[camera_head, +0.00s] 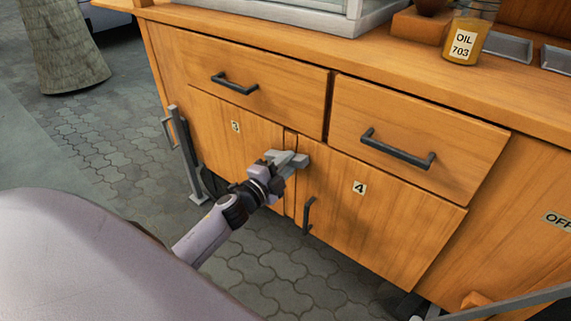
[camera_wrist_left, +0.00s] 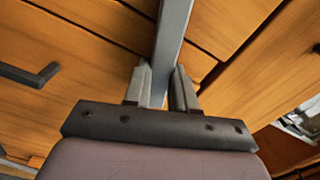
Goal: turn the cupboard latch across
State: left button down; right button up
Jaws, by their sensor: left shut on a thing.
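The cupboard (camera_head: 375,220) is orange-brown wood with doors marked 3 and 4 below two drawers. My left gripper (camera_head: 292,161) is at the top of the gap between the two doors, just below the drawers. In the left wrist view a flat grey metal bar, the latch (camera_wrist_left: 173,40), runs up from between the fingertips of my left gripper (camera_wrist_left: 160,90). The gripper is shut on it. In the head view the gripper covers most of the latch, so its angle there is hard to tell. My right gripper is not in view.
Dark handles stand out on the drawers (camera_head: 398,148) and on door 4 (camera_head: 308,215). A grey metal upright (camera_head: 186,158) stands at the cupboard's left. An oil jar (camera_head: 466,38) stands on the top. Paved floor (camera_head: 110,150) is clear at the left.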

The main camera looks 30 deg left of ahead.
pick_arm(q)
jog(key=m, duration=0.2)
jog(key=shift+f+m+b, duration=0.3)
jog(key=shift+m+b, duration=0.1)
jog(key=shift+m, duration=0.3)
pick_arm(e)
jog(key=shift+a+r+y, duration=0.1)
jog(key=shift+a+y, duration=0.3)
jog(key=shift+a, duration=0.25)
pick_arm(q)
jog(key=shift+f+m, duration=0.1)
jog(key=shift+m, duration=0.2)
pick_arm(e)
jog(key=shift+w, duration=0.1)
pick_arm(q)
jog(key=c, duration=0.9)
grip_release()
jog(key=shift+s+a+p, duration=0.15)
jog(key=shift+s+p, duration=0.15)
jog(key=shift+s, duration=1.5)
jog(key=shift+s+a+p, duration=0.1)
jog(key=shift+s+p, duration=0.15)
jog(key=shift+s, duration=1.55)
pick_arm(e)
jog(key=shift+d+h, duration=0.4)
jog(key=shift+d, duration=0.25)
